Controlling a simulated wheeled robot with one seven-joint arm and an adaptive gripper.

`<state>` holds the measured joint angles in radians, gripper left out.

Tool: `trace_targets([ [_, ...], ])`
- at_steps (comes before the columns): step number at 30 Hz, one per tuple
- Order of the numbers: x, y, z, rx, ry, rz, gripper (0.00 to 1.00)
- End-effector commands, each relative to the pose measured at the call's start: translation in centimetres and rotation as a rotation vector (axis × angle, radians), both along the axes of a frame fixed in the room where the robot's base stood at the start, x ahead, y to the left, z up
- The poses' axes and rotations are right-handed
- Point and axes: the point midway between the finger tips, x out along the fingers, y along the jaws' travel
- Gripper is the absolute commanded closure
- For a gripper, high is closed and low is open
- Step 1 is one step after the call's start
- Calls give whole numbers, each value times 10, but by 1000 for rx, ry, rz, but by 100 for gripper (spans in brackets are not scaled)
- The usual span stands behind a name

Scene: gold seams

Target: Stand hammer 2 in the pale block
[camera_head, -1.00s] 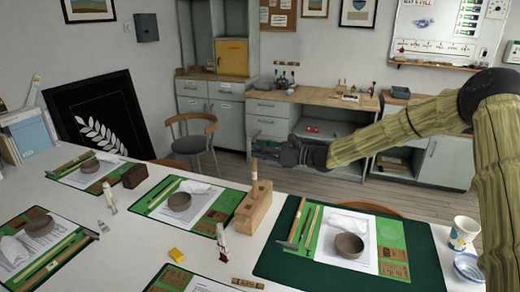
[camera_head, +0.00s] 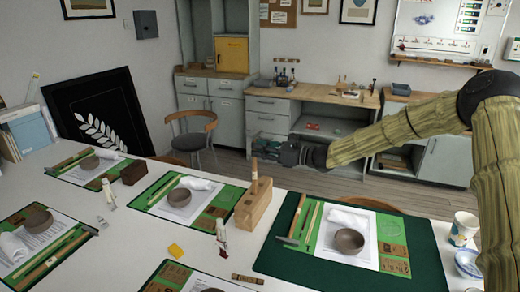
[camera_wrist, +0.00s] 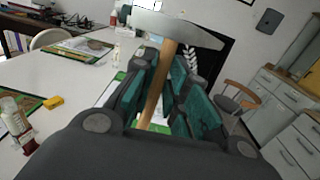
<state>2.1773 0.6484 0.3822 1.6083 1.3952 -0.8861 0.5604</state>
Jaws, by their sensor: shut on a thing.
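My gripper (camera_head: 264,148) is shut on a hammer, out over the back edge of the white table in the head view. In the wrist view the hammer's grey steel head (camera_wrist: 178,29) is above my teal finger pads. Its wooden handle (camera_wrist: 159,85) runs down between them, and its lower end is hidden. The pale wooden block (camera_head: 252,208) stands on the table below my gripper. A wooden shaft (camera_head: 254,174) rises upright in line with the block. I cannot tell whether this shaft is the held handle or whether it enters the block.
Green mats with bowls, papers and tools cover much of the table. A hammer (camera_head: 292,226) lies on the dark green mat right of the block. A dark brown block (camera_head: 134,173), a yellow block (camera_head: 176,250) and a paper cup (camera_head: 463,231) stand nearby.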

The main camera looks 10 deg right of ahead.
Motion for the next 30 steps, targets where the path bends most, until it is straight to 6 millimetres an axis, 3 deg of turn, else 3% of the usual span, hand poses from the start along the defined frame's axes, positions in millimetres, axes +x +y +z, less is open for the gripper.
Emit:
trace_targets([
  [30,0,0,-19,0,0,10,100],
])
